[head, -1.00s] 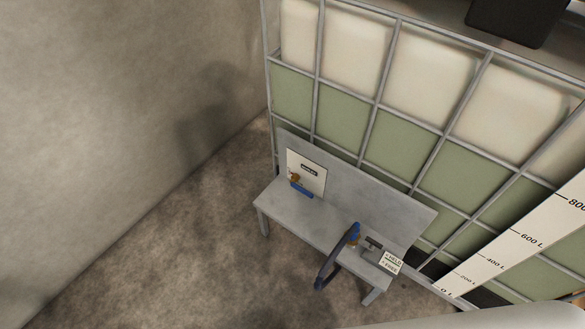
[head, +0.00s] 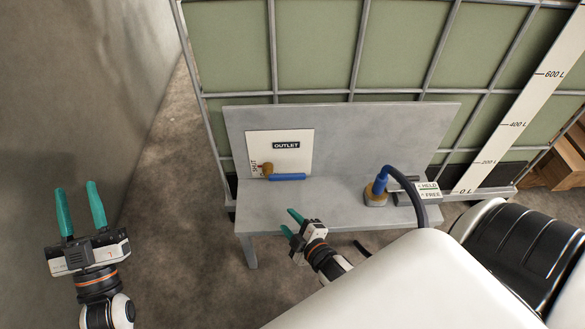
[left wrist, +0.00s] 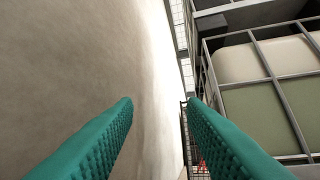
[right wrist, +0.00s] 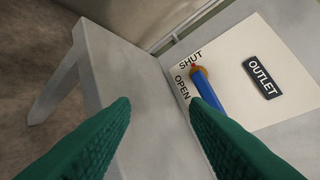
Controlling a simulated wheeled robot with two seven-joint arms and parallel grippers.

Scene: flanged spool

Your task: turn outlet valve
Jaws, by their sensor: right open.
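The outlet valve's blue lever (head: 288,177) lies level, running right from a brass hub (head: 266,169) on the white OUTLET plate (head: 300,155). My right gripper (head: 289,222) is open and empty, in front of the bench, below the valve in the head view and apart from the lever. My left gripper (head: 79,188) is open and empty, far left of the bench near the wall; the valve is not in its view.
A grey bench (head: 340,190) with a backboard carries the plate. To the right, a dark hose with a blue end (head: 381,180) sits in a brass fitting beside a HELD/FREE sign (head: 428,190). A caged tank (head: 310,45) stands behind. Floor at left is clear.

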